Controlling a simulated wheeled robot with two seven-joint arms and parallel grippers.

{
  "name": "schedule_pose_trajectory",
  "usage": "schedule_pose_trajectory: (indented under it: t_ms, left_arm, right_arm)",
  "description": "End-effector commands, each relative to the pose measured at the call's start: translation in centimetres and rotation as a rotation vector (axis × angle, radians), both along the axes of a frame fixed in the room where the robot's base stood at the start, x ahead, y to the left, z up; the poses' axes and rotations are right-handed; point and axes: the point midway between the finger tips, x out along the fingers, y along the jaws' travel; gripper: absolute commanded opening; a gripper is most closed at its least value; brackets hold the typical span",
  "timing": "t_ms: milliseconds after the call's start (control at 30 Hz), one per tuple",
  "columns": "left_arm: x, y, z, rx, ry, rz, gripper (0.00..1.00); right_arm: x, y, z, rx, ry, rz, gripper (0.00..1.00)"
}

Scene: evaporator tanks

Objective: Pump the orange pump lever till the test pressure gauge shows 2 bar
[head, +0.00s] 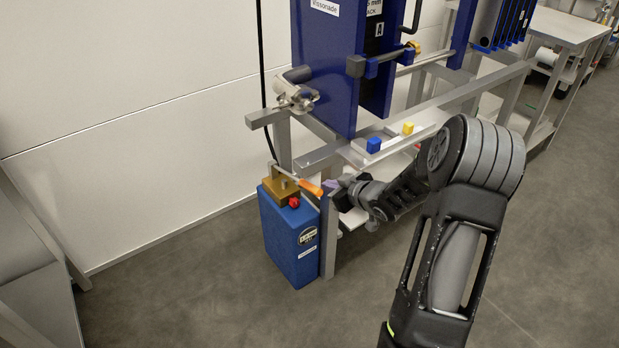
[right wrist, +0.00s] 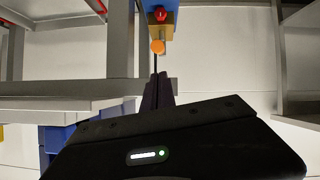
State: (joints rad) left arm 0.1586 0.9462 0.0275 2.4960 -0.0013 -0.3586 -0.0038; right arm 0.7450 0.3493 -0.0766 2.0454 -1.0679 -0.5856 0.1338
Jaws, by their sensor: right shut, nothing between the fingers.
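The blue pump (head: 290,240) stands on the floor beside the bench frame, with a brass-coloured block (head: 281,190) on top. Its lever ends in an orange grip (head: 309,187) that points to the right; the grip also shows end-on in the right wrist view (right wrist: 157,46). My right gripper (head: 334,187) is shut and empty, its fingertips close to the end of the orange grip. I cannot tell whether they touch it. A round dark badge or dial (head: 307,236) is on the pump's front; no reading is legible. My left gripper is out of view.
A red knob (head: 294,202) sits on the pump by the lever. The metal bench frame (head: 440,103) and blue plates (head: 328,70) stand above and behind. Floor to the front left is clear.

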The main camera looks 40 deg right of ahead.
Motion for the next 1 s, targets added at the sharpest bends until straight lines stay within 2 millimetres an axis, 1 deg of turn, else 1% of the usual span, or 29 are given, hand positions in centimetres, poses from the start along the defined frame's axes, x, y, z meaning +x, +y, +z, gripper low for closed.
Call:
schedule_pose_trajectory:
  t_ms: [267,433,567,800,1000]
  left_arm:
    - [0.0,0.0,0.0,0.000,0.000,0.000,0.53]
    - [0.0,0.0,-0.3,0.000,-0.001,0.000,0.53]
    - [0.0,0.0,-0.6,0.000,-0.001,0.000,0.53]
    - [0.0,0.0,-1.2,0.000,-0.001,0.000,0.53]
    - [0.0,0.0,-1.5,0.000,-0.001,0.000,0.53]
  right_arm:
    - [0.1,0.1,-0.1,0.002,0.001,0.000,0.00]
    - [1.0,0.0,-0.7,0.004,0.001,0.000,0.00]
    - [2.5,0.0,-1.7,0.003,0.001,0.001,0.00]
    - [6.0,-0.3,-3.7,0.003,0.001,0.001,0.00]
    - [8.2,-0.5,-4.8,0.003,0.001,-0.002,0.00]
